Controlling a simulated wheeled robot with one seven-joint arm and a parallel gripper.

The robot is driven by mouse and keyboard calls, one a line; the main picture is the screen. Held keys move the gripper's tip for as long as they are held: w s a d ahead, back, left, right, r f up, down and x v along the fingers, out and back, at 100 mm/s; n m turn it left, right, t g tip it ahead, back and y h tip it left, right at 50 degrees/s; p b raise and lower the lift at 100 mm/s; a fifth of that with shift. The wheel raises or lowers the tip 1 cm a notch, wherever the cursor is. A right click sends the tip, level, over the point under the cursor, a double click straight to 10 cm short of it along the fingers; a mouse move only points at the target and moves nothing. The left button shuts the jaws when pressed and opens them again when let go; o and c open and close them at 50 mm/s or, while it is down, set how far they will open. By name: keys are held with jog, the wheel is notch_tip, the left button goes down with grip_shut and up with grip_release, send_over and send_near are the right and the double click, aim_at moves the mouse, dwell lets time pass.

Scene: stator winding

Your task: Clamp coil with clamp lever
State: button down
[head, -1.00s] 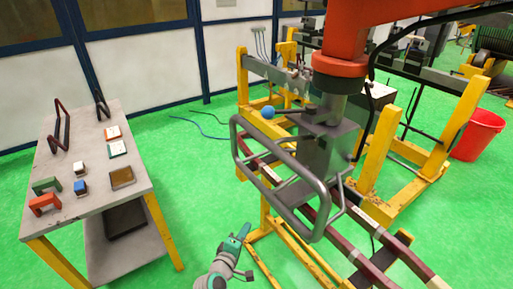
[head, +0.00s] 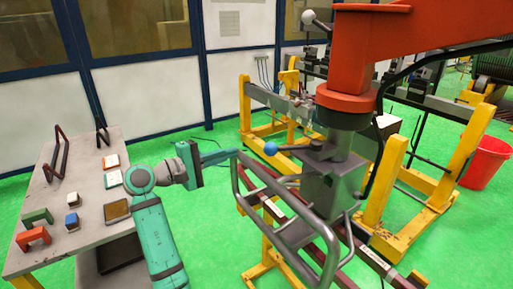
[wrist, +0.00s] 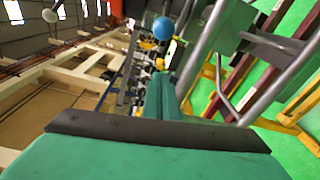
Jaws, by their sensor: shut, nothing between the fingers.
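The clamp lever is a dark rod with a blue ball (head: 270,148) on its end, reaching left from the grey clamp head (head: 332,185). The blue ball also shows in the wrist view (wrist: 163,28), just beyond my fingers. My gripper (head: 234,154) is shut and empty, left of the ball and apart from it, at about its height in the picture. The coil (head: 374,262) is a dark red bar with pale bands, running under the clamp head and partly hidden by the grey tube handle (head: 318,228).
A second lever with a pale ball (head: 308,16) sits higher on the orange arm (head: 365,50). The tube handle loops close below my gripper. A table (head: 90,215) with small blocks stands at left. Yellow frames (head: 385,195) and a red bucket (head: 486,162) stand at right.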

jog(key=shift+w+d+r, duration=0.1)
jog(key=shift+w+d, duration=0.35)
jog(key=shift+d, duration=1.05)
jog(key=shift+w+d+r, duration=0.1)
jog(key=shift+w+d, duration=0.4)
jog(key=shift+d, duration=1)
jog(key=shift+w+d, duration=0.45)
jog(key=shift+d, duration=1.05)
